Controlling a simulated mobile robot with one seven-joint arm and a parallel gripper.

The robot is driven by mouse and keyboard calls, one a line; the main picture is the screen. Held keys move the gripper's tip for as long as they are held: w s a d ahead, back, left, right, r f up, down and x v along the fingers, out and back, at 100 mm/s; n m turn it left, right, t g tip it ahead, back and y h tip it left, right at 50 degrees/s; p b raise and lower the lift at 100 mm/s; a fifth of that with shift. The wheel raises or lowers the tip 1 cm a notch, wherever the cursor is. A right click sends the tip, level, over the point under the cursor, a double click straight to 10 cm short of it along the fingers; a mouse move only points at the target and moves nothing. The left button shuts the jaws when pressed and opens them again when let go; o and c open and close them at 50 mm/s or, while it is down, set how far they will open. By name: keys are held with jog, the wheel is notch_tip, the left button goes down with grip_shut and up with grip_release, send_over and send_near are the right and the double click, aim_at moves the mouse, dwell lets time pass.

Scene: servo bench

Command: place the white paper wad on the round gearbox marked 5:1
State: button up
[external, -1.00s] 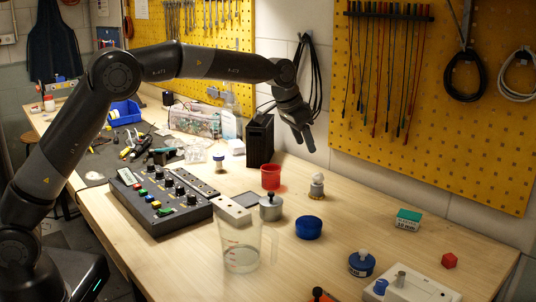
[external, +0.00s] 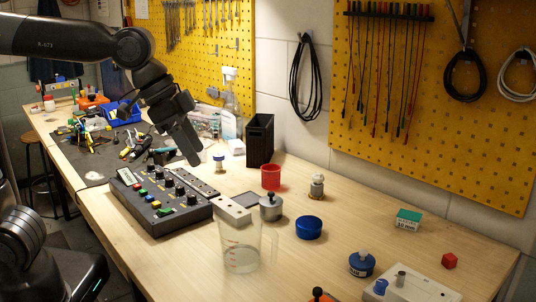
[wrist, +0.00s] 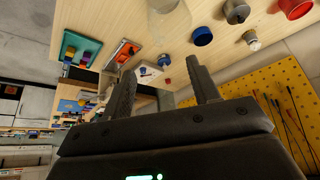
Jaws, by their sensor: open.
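A round blue body with a white label (external: 361,265), which looks like the gearbox, stands at the front right of the bench; its marking is too small to read. A small pale lump (external: 365,253) sits on top of it; I cannot tell whether this is the paper wad or part of the gearbox. The blue body also shows in the wrist view (wrist: 165,60). My gripper (external: 194,160) is open and empty, above the bench behind the black control box, far from the blue body. In the wrist view my two fingers (wrist: 163,78) are apart with nothing held between them.
A clear beaker (external: 241,250), a blue round dish (external: 308,228), a grey pot (external: 270,208), a red cup (external: 271,177) and a small metal part (external: 317,188) stand mid-bench. The control box (external: 160,203) is at left. Bare wood lies between the dish and the green box (external: 408,219).

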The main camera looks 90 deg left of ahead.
jog(key=s+d+f+m, duration=0.1)
jog(key=s+d+f, duration=0.2)
jog(key=s, duration=0.5)
jog(key=s+d+f+m, duration=0.1)
jog(key=s+d+f, duration=0.3)
jog(key=s, duration=0.4)
jog(key=shift+s+d+f+h, duration=0.3)
jog(key=shift+d+h, duration=0.1)
jog(key=shift+d, duration=0.3)
